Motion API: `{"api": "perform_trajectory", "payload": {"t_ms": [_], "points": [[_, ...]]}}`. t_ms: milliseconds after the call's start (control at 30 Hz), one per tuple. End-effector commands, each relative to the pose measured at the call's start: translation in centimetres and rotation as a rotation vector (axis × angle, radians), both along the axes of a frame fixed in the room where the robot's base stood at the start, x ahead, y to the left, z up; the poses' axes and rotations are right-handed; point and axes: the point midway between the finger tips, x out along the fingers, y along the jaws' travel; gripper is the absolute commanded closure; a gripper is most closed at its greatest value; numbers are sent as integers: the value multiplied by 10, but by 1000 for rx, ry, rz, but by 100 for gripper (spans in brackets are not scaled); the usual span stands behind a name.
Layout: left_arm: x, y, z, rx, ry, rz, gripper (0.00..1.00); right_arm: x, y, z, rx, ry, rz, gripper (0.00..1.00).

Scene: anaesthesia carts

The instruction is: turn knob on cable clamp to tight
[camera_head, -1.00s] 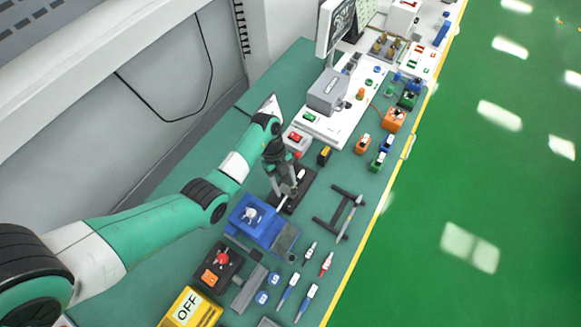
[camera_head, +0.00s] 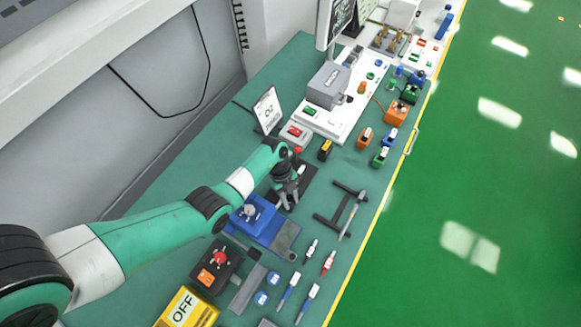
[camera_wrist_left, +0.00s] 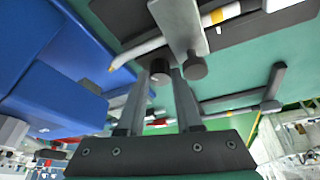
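The cable clamp's dark base (camera_head: 308,176) lies on the green table in the head view, partly hidden by my left gripper. In the left wrist view the clamp shows at the top as a dark plate (camera_wrist_left: 268,27) with a grey bar (camera_wrist_left: 178,22) and a light cable. A dark round knob (camera_wrist_left: 160,68) shows between the fingertips, and another dark round end (camera_wrist_left: 196,68) is beside it. My left gripper (camera_head: 288,204) is over the clamp, its fingers apart; it also shows in the wrist view (camera_wrist_left: 162,82). Contact with the knob is unclear. My right gripper is out of view.
A blue device (camera_head: 262,224) stands close beside the gripper. A black H-shaped stand (camera_head: 340,208) is to the right. A red-knobbed box (camera_head: 218,266) and yellow OFF box (camera_head: 188,308) are nearer. A sign (camera_head: 267,110) and red-button box (camera_head: 296,134) are behind.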

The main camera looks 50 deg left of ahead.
Motion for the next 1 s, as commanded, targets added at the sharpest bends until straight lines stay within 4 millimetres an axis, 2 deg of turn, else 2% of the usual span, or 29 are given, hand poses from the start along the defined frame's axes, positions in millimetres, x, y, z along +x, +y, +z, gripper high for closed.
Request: {"api": "perform_trajectory", "payload": {"t_ms": [33,167,367,567,767,800,967,1000], "points": [[0,0,0,0,0,0,77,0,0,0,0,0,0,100],[0,0,0,0,0,0,100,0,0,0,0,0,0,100],[0,0,0,0,1,-11,100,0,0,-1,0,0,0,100],[1,-1,0,-1,3,-134,100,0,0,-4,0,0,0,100],[1,0,0,-1,1,-138,100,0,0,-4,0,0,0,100],[1,0,0,-1,1,-138,66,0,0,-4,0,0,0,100],[1,0,0,-1,1,-137,37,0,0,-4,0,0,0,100],[1,0,0,-1,1,-137,37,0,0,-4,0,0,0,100]]}}
